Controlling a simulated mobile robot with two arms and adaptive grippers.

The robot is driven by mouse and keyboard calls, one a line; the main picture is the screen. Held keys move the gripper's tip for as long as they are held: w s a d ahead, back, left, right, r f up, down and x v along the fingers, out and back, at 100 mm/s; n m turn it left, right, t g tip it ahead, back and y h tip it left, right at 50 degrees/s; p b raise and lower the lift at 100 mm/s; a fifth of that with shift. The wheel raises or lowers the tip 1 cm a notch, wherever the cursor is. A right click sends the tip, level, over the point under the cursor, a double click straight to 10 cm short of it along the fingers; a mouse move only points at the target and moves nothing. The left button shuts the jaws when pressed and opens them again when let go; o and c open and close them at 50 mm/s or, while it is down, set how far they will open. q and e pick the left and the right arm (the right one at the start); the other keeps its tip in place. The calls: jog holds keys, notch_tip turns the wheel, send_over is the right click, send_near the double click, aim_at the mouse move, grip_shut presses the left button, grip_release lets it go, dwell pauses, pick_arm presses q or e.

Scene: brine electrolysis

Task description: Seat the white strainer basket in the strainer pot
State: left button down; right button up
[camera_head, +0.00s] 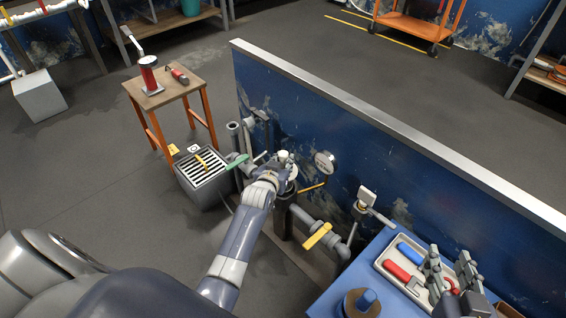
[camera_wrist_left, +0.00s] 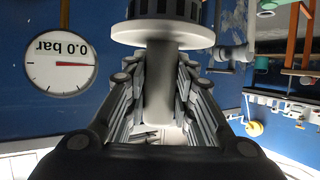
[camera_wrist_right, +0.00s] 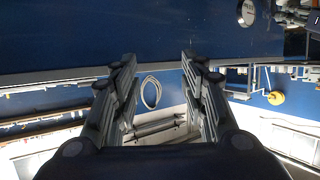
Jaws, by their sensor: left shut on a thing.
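A round gauge (camera_head: 325,162) is right of the pot and reads 0.0 bar. Yellow-handled valve (camera_head: 317,236) and grey pipes run along the blue wall (camera_head: 400,185). A tool tray (camera_head: 383,262) lies on the blue bench. A grated drain box (camera_head: 203,180) stands left.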

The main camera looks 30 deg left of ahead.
jog(key=shift+s+f, duration=0.1)
jog(key=shift+f, duration=0.1)
jog(key=shift+s+d+f+g+h+p, duration=0.2)
jog(key=shift+s+f+g, duration=0.2)
jog(key=shift+f, duration=0.15)
jog(key=shift+s+d+f+g+h+p, duration=0.1)
jog(key=shift+s+d+f+g, duration=0.1)
jog(key=shift+s+f+g, duration=0.3)
jog(key=shift+d+f, duration=0.1)
jog(key=shift+f, duration=0.1)
dwell(0.5)
jog(key=shift+s+d+f+g+h+p, duration=0.2)
jog(key=shift+s+f+g, duration=0.15)
jog(key=shift+s+f, duration=0.15)
jog(key=shift+s+d+f+g+h+p, duration=0.1)
jog(key=shift+s+d+f+g+p, duration=0.1)
jog(key=shift+s+f+g, duration=0.25)
jog(key=shift+s+f, duration=0.1)
jog(key=shift+f, duration=0.1)
dwell(0.5)
jog(key=shift+s+d+f+g, duration=0.2)
jog(key=shift+s+f+g, duration=0.25)
jog(key=shift+s, duration=0.1)
jog(key=shift+s+d+f+g, duration=0.15)
jog(key=shift+s+f+g, duration=0.2)
jog(key=shift+s+f, duration=0.15)
jog(key=shift+r, duration=0.1)
